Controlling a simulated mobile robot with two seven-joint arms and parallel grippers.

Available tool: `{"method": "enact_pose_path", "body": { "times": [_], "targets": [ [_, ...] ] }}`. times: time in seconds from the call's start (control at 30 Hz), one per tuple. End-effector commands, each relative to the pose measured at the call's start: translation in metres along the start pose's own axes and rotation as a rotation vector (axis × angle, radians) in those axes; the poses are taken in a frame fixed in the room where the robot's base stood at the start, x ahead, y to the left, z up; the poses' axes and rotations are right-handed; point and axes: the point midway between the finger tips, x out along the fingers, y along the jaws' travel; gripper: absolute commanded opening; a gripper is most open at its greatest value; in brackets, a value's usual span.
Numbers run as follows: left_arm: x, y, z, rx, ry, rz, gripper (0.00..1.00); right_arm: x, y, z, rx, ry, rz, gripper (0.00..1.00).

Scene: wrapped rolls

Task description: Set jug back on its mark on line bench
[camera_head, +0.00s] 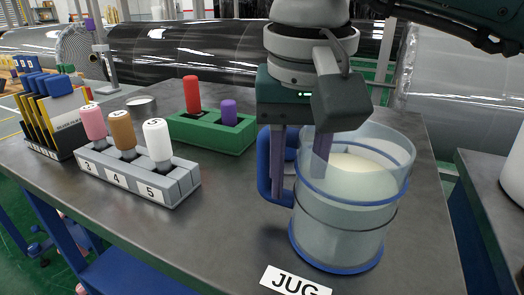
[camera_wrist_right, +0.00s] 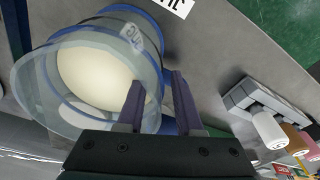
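The clear jug (camera_head: 343,232) with blue bands and a blue handle (camera_head: 264,165) stands upright on the grey line bench (camera_head: 225,220), with pale contents inside. A white "JUG" label (camera_head: 295,282) lies on the bench just in front of its base. My right gripper (camera_head: 300,165) points down at the jug's handle side, its fingers apart. In the right wrist view, one finger of the gripper (camera_wrist_right: 155,90) overlaps the jug's rim (camera_wrist_right: 158,75) and the other is outside it. Blue handle shows partly between them; contact is unclear. My left gripper is not in view.
A grey numbered rack (camera_head: 180,186) holds pink, brown and white-topped items left of the jug. A green block (camera_head: 215,135) holds a red and a purple item behind. A file rack (camera_head: 58,120) stands at far left. Bench between rack and jug is clear.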

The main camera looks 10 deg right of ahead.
Motion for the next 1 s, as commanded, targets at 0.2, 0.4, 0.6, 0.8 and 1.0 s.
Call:
{"method": "enact_pose_path", "body": {
  "times": [0.2, 0.4, 0.6, 0.8, 1.0],
  "targets": [
    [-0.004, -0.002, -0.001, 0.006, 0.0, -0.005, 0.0, -0.031, -0.001, -0.002, -0.002, 0.006, -0.004, 0.35],
    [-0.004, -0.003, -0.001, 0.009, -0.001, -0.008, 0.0, -0.078, -0.001, -0.002, -0.001, 0.006, -0.003, 0.35],
    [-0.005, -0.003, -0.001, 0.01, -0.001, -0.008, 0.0, -0.111, -0.001, -0.001, 0.0, 0.002, -0.002, 0.35],
    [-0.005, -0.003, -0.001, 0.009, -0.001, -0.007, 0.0, -0.122, 0.0, 0.0, 0.0, 0.0, -0.001, 0.35],
    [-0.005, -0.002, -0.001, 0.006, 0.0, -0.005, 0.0, -0.123, 0.0, 0.0, 0.0, -0.001, -0.001, 0.35]
  ]
}}
